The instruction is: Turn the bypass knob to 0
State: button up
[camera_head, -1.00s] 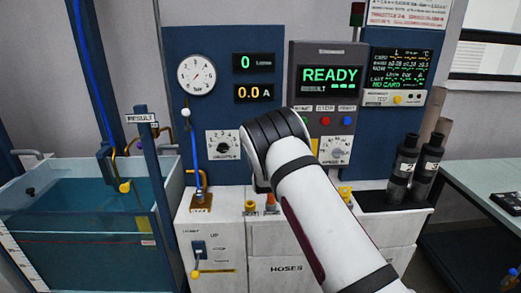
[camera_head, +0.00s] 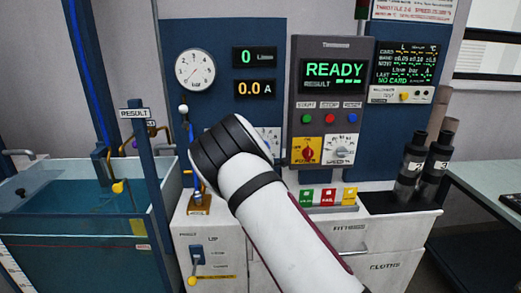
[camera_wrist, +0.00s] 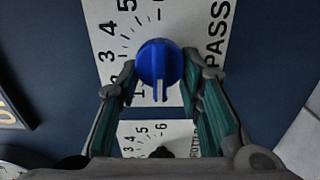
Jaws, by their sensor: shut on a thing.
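The blue bypass knob (camera_wrist: 158,62) sits on a white dial plate (camera_wrist: 108,12) in the wrist view, with "PASS" readable along the plate's right side. Its white mark points to the bottom of the picture, just right of the "1". The figure under the mark is not readable. My gripper (camera_wrist: 160,74) is shut on the knob, one finger at its left and one at its right. In the head view my arm covers the knob and the fingers. Part of a white dial plate (camera_head: 270,138) shows beside my wrist.
A second dial plate (camera_wrist: 140,130), its label ending in "ROTTLE", lies below in the wrist view. In the head view a red knob (camera_head: 306,151) and a speed dial (camera_head: 340,148) stand to the right of my arm. A water tank (camera_head: 70,215) is at the left.

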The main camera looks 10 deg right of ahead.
jog(key=shift+n, duration=0.3)
jog(key=o, duration=1.1)
jog(key=s+a, duration=0.1)
jog(key=s, duration=1.1)
jog(key=shift+a, duration=0.4)
